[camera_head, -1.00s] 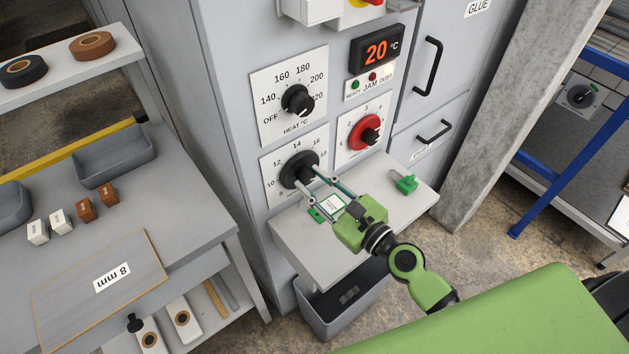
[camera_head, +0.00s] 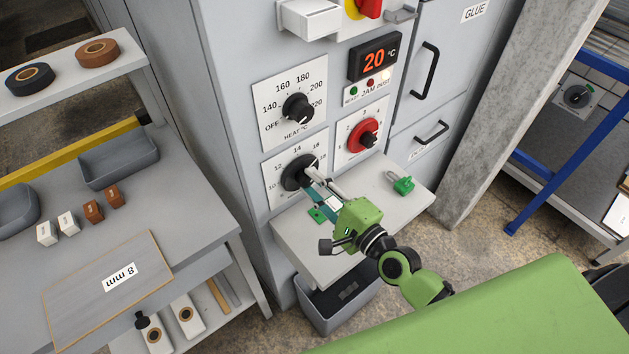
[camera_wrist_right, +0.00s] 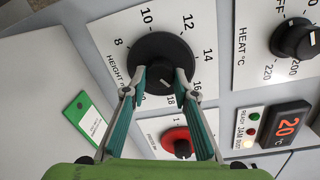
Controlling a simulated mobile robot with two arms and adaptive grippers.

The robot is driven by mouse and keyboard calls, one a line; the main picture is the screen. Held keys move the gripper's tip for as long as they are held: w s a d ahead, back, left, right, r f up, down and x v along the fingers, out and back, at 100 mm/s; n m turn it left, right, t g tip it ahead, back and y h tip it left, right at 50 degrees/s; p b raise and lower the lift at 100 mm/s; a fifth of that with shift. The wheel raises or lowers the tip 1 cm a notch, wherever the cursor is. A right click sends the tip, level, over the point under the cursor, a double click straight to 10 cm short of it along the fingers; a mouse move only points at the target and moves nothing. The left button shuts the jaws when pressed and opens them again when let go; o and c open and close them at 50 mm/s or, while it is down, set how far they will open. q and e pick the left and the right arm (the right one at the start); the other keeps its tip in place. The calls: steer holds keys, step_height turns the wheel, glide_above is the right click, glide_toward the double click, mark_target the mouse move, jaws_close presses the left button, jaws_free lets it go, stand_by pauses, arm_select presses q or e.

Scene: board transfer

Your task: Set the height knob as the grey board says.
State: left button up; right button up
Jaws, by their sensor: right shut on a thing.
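The grey board (camera_head: 75,300) lies on the bench at left in the head view, with a white label that reads 8 mm upside down. The black height knob (camera_head: 291,172) is on the machine's lower left dial plate; it also shows in the wrist view (camera_wrist_right: 150,52), with 8 to 18 around it. My right gripper (camera_head: 311,178) is at this knob. In the wrist view its two fingers (camera_wrist_right: 158,84) are shut on the knob's raised grip. The fingers partly cover the scale, and I cannot read the knob's pointer surely. My left gripper is out of view.
The heat knob (camera_head: 298,108) is above, and a red knob (camera_head: 368,139) is to the right. A display (camera_head: 376,55) reads 20 °C. Below, a shelf (camera_head: 350,210) holds a green tag (camera_head: 317,215) and a green padlock-like piece (camera_head: 403,185). A grey bin (camera_head: 335,312) stands under it.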

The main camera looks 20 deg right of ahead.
steer(key=n, duration=0.1)
steer(key=n+p, duration=0.1)
steer(key=n, duration=0.1)
steer(key=n+p, duration=0.1)
steer(key=n, duration=0.1)
steer(key=shift+r+h, duration=0.25)
steer(key=shift+h, duration=0.05)
steer(key=n+p, duration=0.2)
steer(key=n, duration=0.2)
steer(key=shift+n+t, duration=0.3)
steer(key=n+p, duration=0.1)
steer(key=n, duration=0.3)
steer(key=shift+a, duration=0.1)
steer(key=n+p, duration=0.1)
steer(key=n, duration=0.3)
steer(key=shift+a+n, duration=0.1)
steer(key=shift+n, duration=0.3)
steer(key=n, duration=0.5)
steer(key=shift+n+t, duration=0.3)
steer(key=shift+t, duration=0.1)
steer(key=n, duration=0.5)
steer(key=shift+a+f+n+b, duration=0.1)
steer(key=shift+n+b, duration=0.2)
steer(key=shift+b, duration=0.05)
steer(key=n+b, duration=0.1)
steer(key=n, duration=0.3)
steer(key=shift+n, duration=0.3)
steer(key=shift+n+y+b, duration=0.4)
steer(key=shift+n+b, duration=0.15)
steer(key=shift+n, duration=1.25)
